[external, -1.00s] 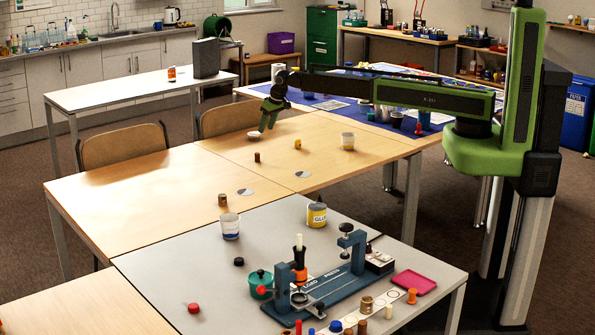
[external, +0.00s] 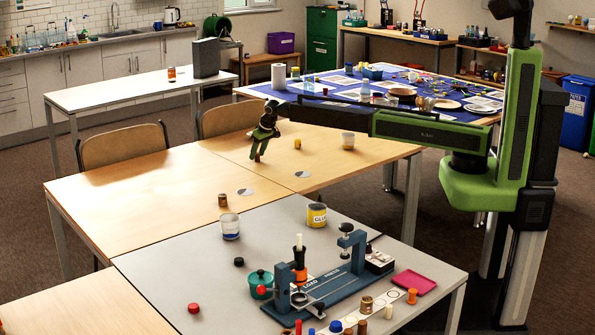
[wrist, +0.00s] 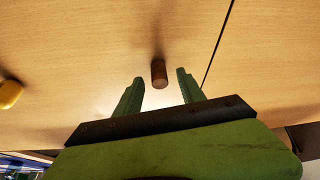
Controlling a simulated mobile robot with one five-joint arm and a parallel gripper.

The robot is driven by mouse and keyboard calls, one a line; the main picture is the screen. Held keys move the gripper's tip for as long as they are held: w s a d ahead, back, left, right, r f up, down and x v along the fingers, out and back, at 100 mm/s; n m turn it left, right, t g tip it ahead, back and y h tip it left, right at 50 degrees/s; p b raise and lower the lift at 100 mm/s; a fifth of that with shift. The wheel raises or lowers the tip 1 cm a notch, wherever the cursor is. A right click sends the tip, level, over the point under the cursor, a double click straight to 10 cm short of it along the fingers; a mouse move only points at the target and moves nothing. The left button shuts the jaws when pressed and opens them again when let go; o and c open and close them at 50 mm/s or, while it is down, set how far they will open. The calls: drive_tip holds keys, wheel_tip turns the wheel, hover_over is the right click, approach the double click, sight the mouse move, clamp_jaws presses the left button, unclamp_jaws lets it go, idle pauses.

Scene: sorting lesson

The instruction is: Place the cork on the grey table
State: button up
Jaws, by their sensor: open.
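A small dark brown cylinder, which looks like the cork (wrist: 158,73), stands on the wooden table (external: 180,180). In the wrist view it is between my open fingertips, apart from both. My gripper is pointing down, low over the table and empty. A second small brown cylinder (external: 222,200) stands nearer the front of the wooden table; I cannot tell for sure which one is the cork. The grey table (external: 170,265) is in the foreground.
A yellow cylinder (external: 297,143) and a plastic cup (external: 347,140) stand right of my gripper. The grey table's left part is mostly clear.

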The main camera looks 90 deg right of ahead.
drive_tip(key=shift+w+d+f, duration=0.15)
drive_tip(key=shift+w+f, duration=0.05)
drive_tip(key=shift+f, duration=0.5)
drive_tip(key=shift+r, duration=0.2)
clamp_jaws()
drive_tip(key=shift+r, duration=0.1)
drive_tip(key=shift+r+p, duration=0.35)
drive_tip(key=shift+p, duration=0.15)
wheel_tip(320, 180, up, 4)
drive_tip(key=p, duration=0.4)
drive_tip(key=shift+r, duration=0.15)
drive_tip(key=s+d+r+p, duration=0.6)
drive_tip(key=s, duration=0.3)
drive_tip(key=shift+s+d, duration=0.3)
drive_tip(key=shift+d, duration=0.05)
